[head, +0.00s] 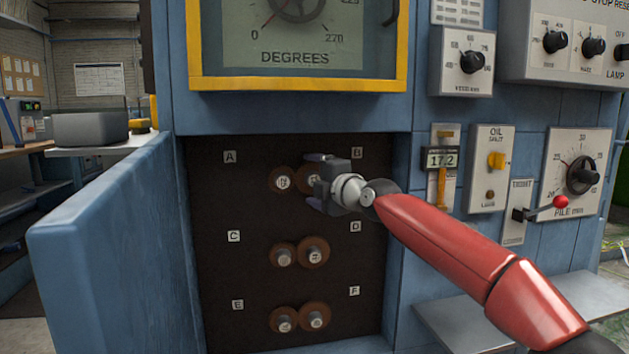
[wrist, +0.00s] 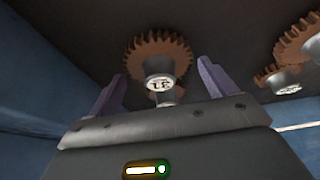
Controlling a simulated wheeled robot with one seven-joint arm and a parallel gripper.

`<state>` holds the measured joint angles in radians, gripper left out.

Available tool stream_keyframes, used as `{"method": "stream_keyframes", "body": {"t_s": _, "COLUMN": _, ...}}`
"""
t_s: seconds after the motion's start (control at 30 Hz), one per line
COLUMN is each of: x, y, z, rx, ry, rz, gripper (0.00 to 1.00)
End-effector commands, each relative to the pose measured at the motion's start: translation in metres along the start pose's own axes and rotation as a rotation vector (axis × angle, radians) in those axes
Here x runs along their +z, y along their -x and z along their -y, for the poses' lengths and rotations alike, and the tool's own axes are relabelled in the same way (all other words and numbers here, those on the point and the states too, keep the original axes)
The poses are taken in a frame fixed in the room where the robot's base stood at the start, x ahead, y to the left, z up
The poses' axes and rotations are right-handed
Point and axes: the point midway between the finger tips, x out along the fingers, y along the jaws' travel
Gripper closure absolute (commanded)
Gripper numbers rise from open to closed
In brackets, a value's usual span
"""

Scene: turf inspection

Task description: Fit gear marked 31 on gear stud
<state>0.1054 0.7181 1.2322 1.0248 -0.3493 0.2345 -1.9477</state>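A brown toothed gear (wrist: 158,45) with a pale hub sits ahead of my gripper in the wrist view. Its hub label (wrist: 159,84) looks like an inverted 31, though small. In the head view this gear (head: 306,180) is partly hidden behind my gripper (head: 316,184), at the upper pair near plate B. My gripper's two fingers (wrist: 161,82) are apart, one on each side of the hub, with clear gaps. I cannot tell which stud, if any, is bare.
A neighbouring gear (head: 282,181) is beside it on plate A's side. Gear pairs lie below, near C and D (head: 284,254) and E and F (head: 315,318). A blue open door (head: 100,240) flanks the dark recess on the left; blue wall panels with controls are right.

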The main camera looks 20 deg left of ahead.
Motion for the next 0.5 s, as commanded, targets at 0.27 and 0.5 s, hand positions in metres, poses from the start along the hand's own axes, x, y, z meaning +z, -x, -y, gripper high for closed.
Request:
{"method": "stream_keyframes", "body": {"t_s": 0.27, "x": 0.000, "y": 0.000, "z": 0.001, "rx": -0.002, "ry": 0.000, "rz": 0.000, "gripper": 0.11}}
{"method": "stream_keyframes", "body": {"t_s": 0.5, "x": 0.002, "y": 0.018, "z": 0.002, "rx": -0.001, "ry": 0.001, "rz": 0.003, "gripper": 0.11}}
